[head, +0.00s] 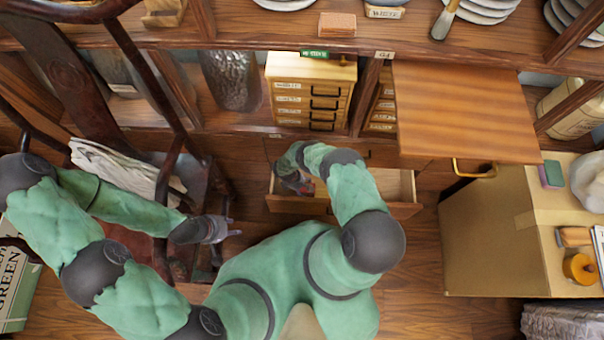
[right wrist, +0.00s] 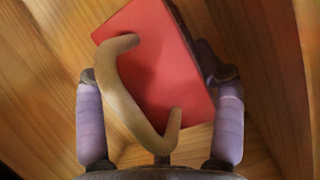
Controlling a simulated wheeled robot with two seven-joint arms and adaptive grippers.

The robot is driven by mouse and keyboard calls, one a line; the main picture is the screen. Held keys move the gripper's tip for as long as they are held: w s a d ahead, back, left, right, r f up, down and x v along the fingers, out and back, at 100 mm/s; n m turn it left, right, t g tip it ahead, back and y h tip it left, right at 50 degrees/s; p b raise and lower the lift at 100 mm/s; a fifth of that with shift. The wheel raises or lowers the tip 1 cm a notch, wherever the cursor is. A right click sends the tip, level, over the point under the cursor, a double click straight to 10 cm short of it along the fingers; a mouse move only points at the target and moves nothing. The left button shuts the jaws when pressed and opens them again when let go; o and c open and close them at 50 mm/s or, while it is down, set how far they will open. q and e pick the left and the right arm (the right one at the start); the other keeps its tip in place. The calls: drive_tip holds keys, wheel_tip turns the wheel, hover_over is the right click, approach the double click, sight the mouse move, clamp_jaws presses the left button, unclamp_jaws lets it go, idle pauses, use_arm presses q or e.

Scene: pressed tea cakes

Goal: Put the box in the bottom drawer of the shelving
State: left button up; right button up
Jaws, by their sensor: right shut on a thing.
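A red box (right wrist: 170,60) shows in the right wrist view, tilted, with a curved tan piece (right wrist: 122,95) across its near side. I cannot tell whether that piece belongs to the box. My right gripper (right wrist: 160,95) is shut on the box, one lavender finger on each side. In the head view my right gripper (head: 298,183) reaches down into an open wooden drawer (head: 402,190) low in the shelving (head: 228,128); the arm hides most of the box. Wooden surfaces surround the box in the wrist view. My left gripper (head: 216,230) is over the chair, away from the drawer; its jaw opening is unclear.
A wooden panel (head: 465,112) juts from the shelving above and right of the drawer. A large cardboard box (head: 485,235) stands at the right. A dark wooden chair (head: 75,90) with a pale cloth (head: 120,170) stands at the left. A small drawer cabinet (head: 310,72) sits above.

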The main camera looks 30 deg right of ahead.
drive_tip(key=shift+r, duration=0.1)
drive_tip(key=o, duration=0.9)
drive_tip(key=shift+o, duration=0.2)
drive_tip(key=p+v, duration=0.5)
drive_tip(key=v, duration=0.7)
drive_tip(key=shift+d, duration=0.1)
